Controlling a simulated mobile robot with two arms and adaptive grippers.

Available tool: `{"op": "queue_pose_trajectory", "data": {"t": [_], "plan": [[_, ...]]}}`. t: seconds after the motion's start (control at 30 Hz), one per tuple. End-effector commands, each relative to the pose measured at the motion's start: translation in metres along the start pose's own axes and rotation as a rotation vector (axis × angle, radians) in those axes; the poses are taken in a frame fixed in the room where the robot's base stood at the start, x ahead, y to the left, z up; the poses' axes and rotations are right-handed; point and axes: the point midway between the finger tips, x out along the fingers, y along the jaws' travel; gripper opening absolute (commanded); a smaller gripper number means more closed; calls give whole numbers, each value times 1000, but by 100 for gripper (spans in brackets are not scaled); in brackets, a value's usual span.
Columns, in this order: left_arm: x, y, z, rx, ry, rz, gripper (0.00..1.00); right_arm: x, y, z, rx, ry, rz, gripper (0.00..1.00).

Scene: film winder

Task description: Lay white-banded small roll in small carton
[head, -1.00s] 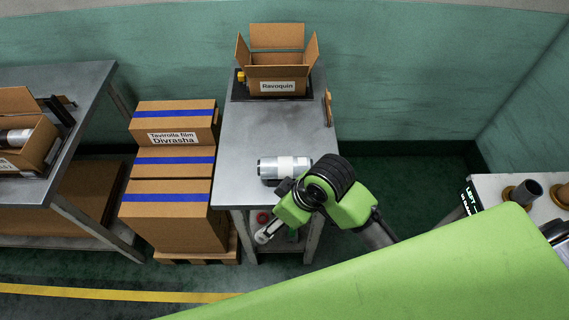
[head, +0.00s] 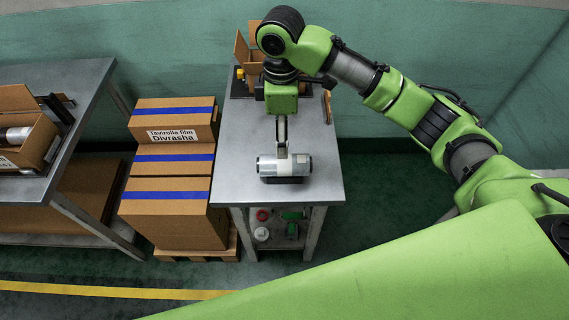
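A silvery roll with a pale middle band (head: 268,167) lies crosswise near the front end of the middle metal table. My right gripper (head: 282,152) points down at the roll's middle, and a finger covers part of the band. A dark strip shows under the roll; I cannot tell whether the gripper grips it or whether it is lifted. An open brown carton (head: 242,47) stands at the table's far end, mostly hidden behind my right arm. My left gripper is not in view.
The middle table (head: 240,140) is bare between roll and carton. Taped boxes (head: 172,160) are stacked left of it. A left table (head: 75,80) bears another open carton (head: 22,140) with a roll inside. A lower shelf holds small items (head: 262,233).

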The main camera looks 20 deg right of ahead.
Motion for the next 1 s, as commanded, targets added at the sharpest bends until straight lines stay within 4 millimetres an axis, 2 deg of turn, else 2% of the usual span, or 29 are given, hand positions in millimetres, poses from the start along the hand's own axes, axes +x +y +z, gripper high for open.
{"op": "queue_pose_trajectory", "data": {"t": [0.4,0.67,0.8,1.0], "plan": [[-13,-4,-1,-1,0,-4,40,71,1,2,1,-3,-3,62],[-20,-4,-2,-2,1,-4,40,90,2,4,1,-4,-2,62],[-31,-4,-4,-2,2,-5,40,110,6,8,2,-4,-4,62],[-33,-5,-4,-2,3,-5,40,132,7,7,0,-2,-1,62]]}}
